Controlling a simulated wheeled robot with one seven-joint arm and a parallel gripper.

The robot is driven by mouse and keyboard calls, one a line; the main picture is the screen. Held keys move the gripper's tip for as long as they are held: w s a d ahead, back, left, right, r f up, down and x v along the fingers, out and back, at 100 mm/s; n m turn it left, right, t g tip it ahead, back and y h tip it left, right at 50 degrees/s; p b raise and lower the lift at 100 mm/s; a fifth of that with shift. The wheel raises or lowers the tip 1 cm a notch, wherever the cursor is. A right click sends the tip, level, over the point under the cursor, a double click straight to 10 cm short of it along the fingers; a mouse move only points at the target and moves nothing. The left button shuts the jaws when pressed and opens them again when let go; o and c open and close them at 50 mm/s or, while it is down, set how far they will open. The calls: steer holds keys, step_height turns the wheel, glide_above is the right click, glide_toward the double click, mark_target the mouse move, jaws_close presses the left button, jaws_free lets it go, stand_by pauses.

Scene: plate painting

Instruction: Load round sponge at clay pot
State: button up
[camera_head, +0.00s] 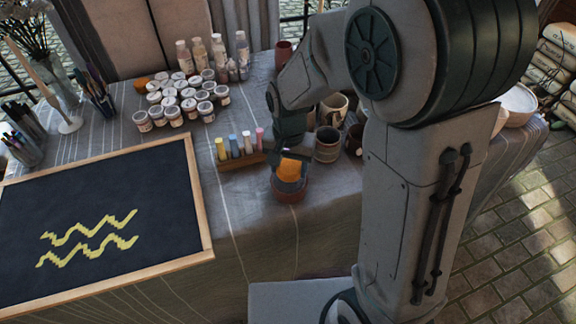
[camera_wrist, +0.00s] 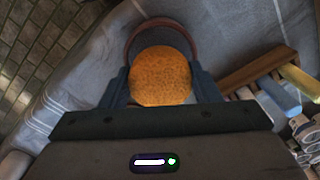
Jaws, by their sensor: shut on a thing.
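The round sponge (camera_head: 290,170) is orange and sits between the fingers of my gripper (camera_head: 291,160). My gripper is shut on it. In the wrist view the sponge (camera_wrist: 161,77) fills the space between the two fingers of my gripper (camera_wrist: 161,88). The clay pot (camera_head: 288,190) is small and reddish brown and stands on the cloth-covered table near its front edge. The sponge is over the pot's opening in the head view. In the wrist view the pot's rim (camera_wrist: 161,27) shows as an arc behind the sponge. The pot's inside is mostly hidden.
A wooden holder (camera_head: 240,161) with several coloured pieces stands left of the pot. A dark ceramic cup (camera_head: 328,145) stands to its right. A framed blackboard (camera_head: 100,190) with yellow zigzags lies at the left. Paint jars (camera_head: 174,113) crowd the back. The cloth-covered table (camera_head: 235,215) is bare in front.

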mark_target(289, 165)
steer(key=shift+r+p, duration=1.65)
steer(key=shift+r, duration=0.75)
steer(key=shift+f, duration=0.1)
